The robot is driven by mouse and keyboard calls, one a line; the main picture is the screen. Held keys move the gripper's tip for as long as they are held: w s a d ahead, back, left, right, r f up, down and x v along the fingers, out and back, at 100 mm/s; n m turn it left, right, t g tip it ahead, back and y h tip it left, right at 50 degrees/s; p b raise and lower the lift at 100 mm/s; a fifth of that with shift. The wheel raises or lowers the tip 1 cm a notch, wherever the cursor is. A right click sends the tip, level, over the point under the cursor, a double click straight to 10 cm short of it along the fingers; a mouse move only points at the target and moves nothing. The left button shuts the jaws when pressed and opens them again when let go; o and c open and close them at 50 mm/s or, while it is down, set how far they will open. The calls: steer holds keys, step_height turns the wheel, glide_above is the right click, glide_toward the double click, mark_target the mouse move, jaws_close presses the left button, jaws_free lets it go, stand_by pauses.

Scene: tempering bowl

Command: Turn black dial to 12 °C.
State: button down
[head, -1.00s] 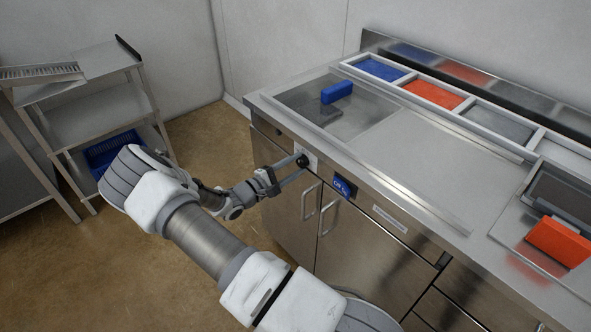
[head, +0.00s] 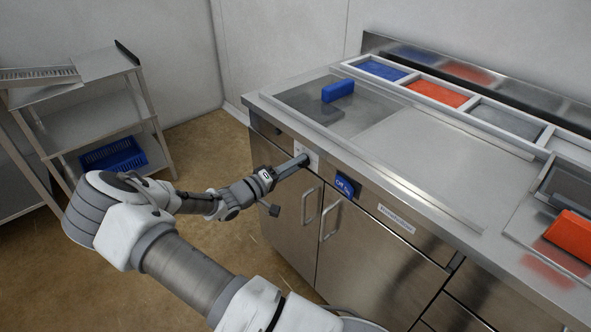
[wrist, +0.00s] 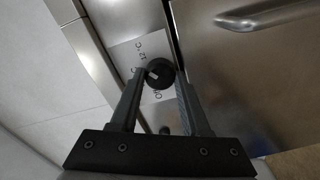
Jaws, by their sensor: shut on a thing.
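The black dial (wrist: 160,73) sits on a pale plate (wrist: 134,58) with printed markings. One marking above the dial looks like 12 °C, and OFF seems to be printed below it. A white mark shows on the dial's left part, towards the picture's left. My gripper (wrist: 160,78) has one finger on each side of the dial and is shut on it. In the head view my gripper (head: 298,162) reaches the cabinet front at the plate and hides the dial.
A blue sign (head: 344,186) and cabinet handles (head: 309,205) are right of my gripper. The steel counter (head: 440,150) above holds a blue block (head: 338,91) at a sunken basin and a red block (head: 572,236). A shelf rack (head: 90,110) with a blue crate (head: 113,154) stands left.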

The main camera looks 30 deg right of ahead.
steer(key=shift+f+m+b, duration=0.1)
steer(key=shift+m+b, duration=0.2)
steer(key=shift+m, duration=0.3)
steer(key=shift+c, duration=1.9)
jaws_free()
steer(key=shift+a, duration=0.1)
steer(key=s+a+p, duration=0.2)
steer(key=a, duration=1.5)
steer(key=shift+s, duration=0.25)
